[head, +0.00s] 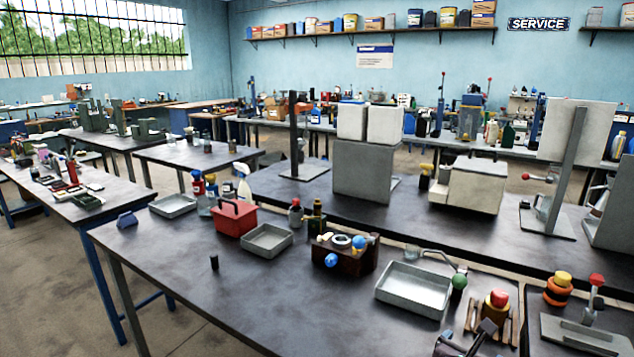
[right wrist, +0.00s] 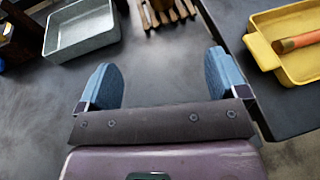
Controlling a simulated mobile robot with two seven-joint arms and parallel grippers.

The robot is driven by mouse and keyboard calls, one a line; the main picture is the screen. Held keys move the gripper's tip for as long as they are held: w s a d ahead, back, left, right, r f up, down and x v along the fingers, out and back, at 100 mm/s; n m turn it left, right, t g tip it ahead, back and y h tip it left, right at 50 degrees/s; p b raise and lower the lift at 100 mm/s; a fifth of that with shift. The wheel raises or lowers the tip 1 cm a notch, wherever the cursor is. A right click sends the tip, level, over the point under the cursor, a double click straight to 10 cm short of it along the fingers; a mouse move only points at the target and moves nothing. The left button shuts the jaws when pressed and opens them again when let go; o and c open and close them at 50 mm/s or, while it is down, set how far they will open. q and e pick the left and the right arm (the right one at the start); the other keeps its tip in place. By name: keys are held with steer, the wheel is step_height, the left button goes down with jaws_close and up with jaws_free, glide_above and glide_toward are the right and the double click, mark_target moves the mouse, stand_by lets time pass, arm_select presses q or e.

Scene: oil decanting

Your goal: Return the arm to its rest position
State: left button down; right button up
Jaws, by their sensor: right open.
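My right gripper (right wrist: 165,78) is open in the right wrist view. Its two blue finger pads stand wide apart with only bare dark bench top between them. In the head view part of my right gripper (head: 466,340) shows at the bottom edge, in front of the grey tray (head: 418,312) and left of a wooden slatted rack (head: 515,325). The same tray (right wrist: 72,50) is at the upper left of the right wrist view, apart from the fingers. The rack (right wrist: 165,12) is at its top. My left gripper is not in view.
A yellow tray (right wrist: 303,72) with an orange-handled item stands right of the fingers, across a bench edge. On the bench (head: 290,310) are a dark block with knobs (head: 345,255), a red box (head: 234,218) and a small black cylinder (head: 214,263). The front left bench area is clear.

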steer(key=s+f+m, duration=0.1)
steer(key=s+m, duration=0.1)
steer(key=s+d+f+m+g+y, duration=0.1)
steer(key=s+m, duration=0.1)
steer(key=m, duration=0.1)
steer(key=s+d+f+m+g, duration=0.1)
steer(key=s+m, duration=0.1)
steer(key=s, duration=0.1)
steer(key=shift+s+d+f+m+y, duration=0.1)
steer(key=shift+d+f+m+y, duration=0.05)
steer(key=shift+f+m+y, duration=0.2)
steer(key=s+a+f+m+g+y, duration=0.15)
steer(key=s+m+y, duration=0.25)
steer(key=s+m, duration=0.65)
steer(key=s+a+f+m+g+y, duration=0.1)
steer(key=s+a+m+g+y, duration=0.25)
steer(key=s+m, duration=0.7)
steer(key=w+f+n+t, duration=0.2)
steer(key=w+f+t, duration=0.4)
steer(key=f+t, duration=0.2)
steer(key=shift+d+f+y, duration=0.25)
steer(key=shift+f+y, duration=0.05)
steer(key=shift+f, duration=0.95)
